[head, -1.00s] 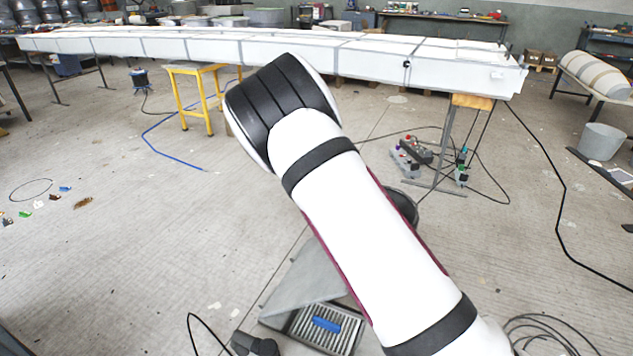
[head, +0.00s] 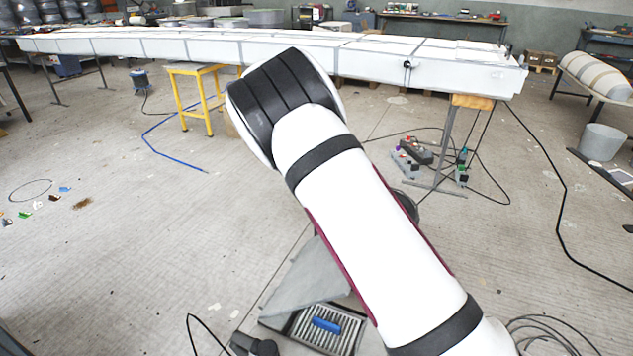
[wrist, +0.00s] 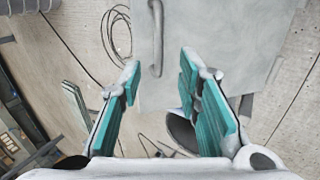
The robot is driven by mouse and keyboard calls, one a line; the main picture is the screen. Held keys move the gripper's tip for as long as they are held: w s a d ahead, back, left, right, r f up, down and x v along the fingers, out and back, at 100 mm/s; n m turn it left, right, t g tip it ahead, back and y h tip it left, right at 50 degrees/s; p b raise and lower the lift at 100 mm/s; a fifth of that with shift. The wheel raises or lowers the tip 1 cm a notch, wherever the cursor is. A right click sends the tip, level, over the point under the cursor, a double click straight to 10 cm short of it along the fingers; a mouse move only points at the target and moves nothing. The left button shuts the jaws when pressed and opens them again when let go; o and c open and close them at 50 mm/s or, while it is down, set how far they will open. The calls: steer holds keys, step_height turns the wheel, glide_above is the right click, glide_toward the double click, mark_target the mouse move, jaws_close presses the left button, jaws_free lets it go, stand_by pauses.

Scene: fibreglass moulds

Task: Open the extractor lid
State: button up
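The extractor lid appears as a flat grey panel (head: 300,276) low in the head view, partly hidden behind my arm. It looks tilted, beside a slatted tray (head: 305,332). In the wrist view the pale grey panel (wrist: 220,40) carries a bar handle (wrist: 157,38) near its left edge. My gripper (wrist: 160,68) is open, with teal pads on both fingers and nothing between them. The handle lies ahead of the fingertips, in line with the gap between them. My gripper is hidden in the head view.
A blue object (head: 326,325) lies on the slatted tray. A long white mould (head: 290,55) on stands crosses the back. A yellow stool (head: 197,95) stands beneath it. Black cables (head: 560,200) run over the floor at right. Open floor lies at left.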

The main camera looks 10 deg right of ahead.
steer(key=shift+v, duration=2.05)
steer(key=shift+a, duration=0.1)
